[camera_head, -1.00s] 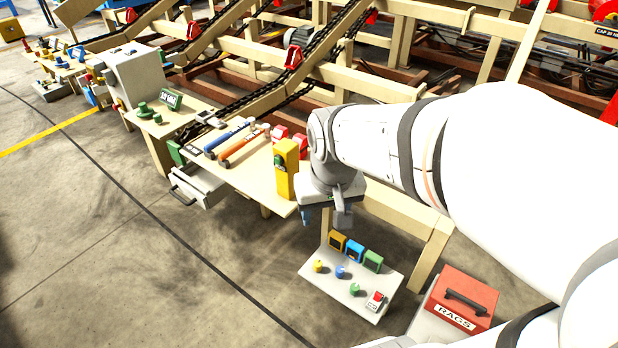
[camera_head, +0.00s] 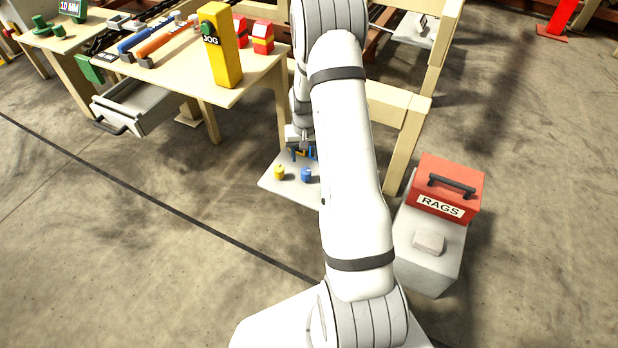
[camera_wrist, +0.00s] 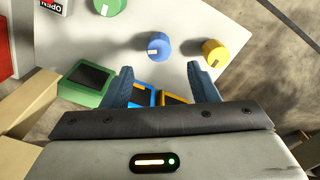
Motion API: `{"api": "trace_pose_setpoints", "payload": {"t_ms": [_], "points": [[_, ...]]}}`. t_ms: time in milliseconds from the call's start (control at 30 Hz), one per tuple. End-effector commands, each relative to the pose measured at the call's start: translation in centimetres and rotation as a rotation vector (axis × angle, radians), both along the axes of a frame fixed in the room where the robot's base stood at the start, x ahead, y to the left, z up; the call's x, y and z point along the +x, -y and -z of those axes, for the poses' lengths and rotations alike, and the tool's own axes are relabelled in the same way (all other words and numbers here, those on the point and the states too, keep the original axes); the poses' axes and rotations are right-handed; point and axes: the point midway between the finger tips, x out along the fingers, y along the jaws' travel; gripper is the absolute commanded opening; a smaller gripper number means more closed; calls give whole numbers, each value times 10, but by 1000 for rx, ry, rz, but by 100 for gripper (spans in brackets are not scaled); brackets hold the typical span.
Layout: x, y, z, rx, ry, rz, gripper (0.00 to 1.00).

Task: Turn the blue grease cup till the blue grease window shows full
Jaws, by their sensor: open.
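The blue grease cup (camera_wrist: 160,46) stands on a pale panel and has a white mark on its side facing left in the wrist view. It also shows in the head view (camera_head: 306,175), left of my arm. My gripper (camera_wrist: 160,85) is open, its two blue fingers spread apart. In the wrist view the fingertips lie just below the blue cup, which is not between them. The blue grease window (camera_wrist: 145,94) is mostly hidden behind my gripper, so its reading cannot be seen.
On the panel (camera_wrist: 90,40) are a yellow cup (camera_wrist: 213,52), a green cup (camera_wrist: 109,6), a green window (camera_wrist: 88,84) and a partly hidden yellow window (camera_wrist: 172,98). An "OPEN" label sits at the corner. A workbench (camera_head: 250,75) stands left; a red RAGS box (camera_head: 450,185) stands right.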

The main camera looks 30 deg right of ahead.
Motion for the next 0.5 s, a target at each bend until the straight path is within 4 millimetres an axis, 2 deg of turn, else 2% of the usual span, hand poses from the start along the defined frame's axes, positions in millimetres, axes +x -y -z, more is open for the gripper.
{"api": "trace_pose_setpoints", "payload": {"t_ms": [33, 267, 500], "points": [[0, 2, 9, 1, -2, 3, 54], [0, 2, 30, 1, -4, 5, 54], [0, 2, 69, 1, -4, 4, 54]]}}
